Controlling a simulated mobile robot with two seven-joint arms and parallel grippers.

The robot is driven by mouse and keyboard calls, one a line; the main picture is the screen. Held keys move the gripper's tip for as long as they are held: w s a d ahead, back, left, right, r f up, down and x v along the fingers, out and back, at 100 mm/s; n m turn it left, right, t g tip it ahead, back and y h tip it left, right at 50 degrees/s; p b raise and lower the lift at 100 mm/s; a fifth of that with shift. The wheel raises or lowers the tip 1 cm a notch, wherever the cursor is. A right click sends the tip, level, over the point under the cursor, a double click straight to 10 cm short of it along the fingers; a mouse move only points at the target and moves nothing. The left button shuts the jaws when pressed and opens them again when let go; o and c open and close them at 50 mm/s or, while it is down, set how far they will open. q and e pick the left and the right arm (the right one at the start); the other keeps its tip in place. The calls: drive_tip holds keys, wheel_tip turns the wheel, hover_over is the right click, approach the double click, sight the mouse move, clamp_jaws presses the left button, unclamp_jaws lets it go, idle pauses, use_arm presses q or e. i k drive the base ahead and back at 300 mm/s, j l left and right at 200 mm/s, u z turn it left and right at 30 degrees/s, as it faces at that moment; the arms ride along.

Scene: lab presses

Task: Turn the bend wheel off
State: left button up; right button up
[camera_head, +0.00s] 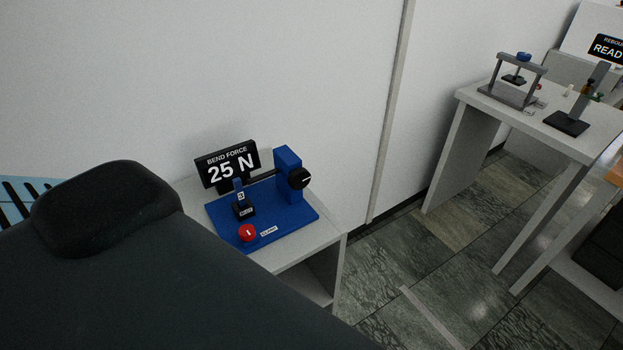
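The blue bend-force press (287,219) stands on a small white cabinet. A round black wheel (299,178) with a short white mark is on the side of its blue upright (284,168). Its mark lies roughly level in the picture. A black display (227,167) behind reads "BEND FORCE 25 N". A red round knob (248,232) with a white mark sits at the front of the base, beside a small label too small to read. A small blue and black fixture (241,200) stands on the base. Neither of my grippers is in view.
A large dark padded surface with a raised cushion (105,205) fills the lower left, in front of the white cabinet (319,250). A white table (493,101) with other presses stands at the right. Tiled floor (440,240) between cabinet and table is open.

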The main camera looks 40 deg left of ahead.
sight(299, 179)
drive_tip(key=i+l+z, duration=0.25)
drive_tip(key=i+l, duration=0.35)
drive_tip(key=l, duration=0.15)
drive_tip(key=i+l+u, duration=0.15)
drive_tip(key=i+u, duration=0.25)
drive_tip(key=i+l+u, duration=0.4)
drive_tip(key=i, duration=0.15)
drive_tip(key=i+u, duration=0.15)
drive_tip(key=u, duration=0.3)
drive_tip(key=i+u, duration=0.15)
drive_tip(key=u, duration=0.35)
drive_tip(key=i+u, duration=0.1)
drive_tip(key=u, duration=0.35)
drive_tip(key=i+l+u, duration=0.1)
drive_tip(key=u, duration=0.35)
drive_tip(key=i+l+u, duration=0.1)
drive_tip(key=l+u, duration=0.15)
drive_tip(key=u, duration=0.2)
drive_tip(key=l+u, duration=0.15)
drive_tip(key=u, duration=0.35)
drive_tip(key=i+l+u, duration=0.1)
drive_tip(key=u, duration=0.25)
drive_tip(key=l+u, duration=0.7)
drive_tip(key=i+j, duration=0.05)
drive_tip(key=j, duration=0.05)
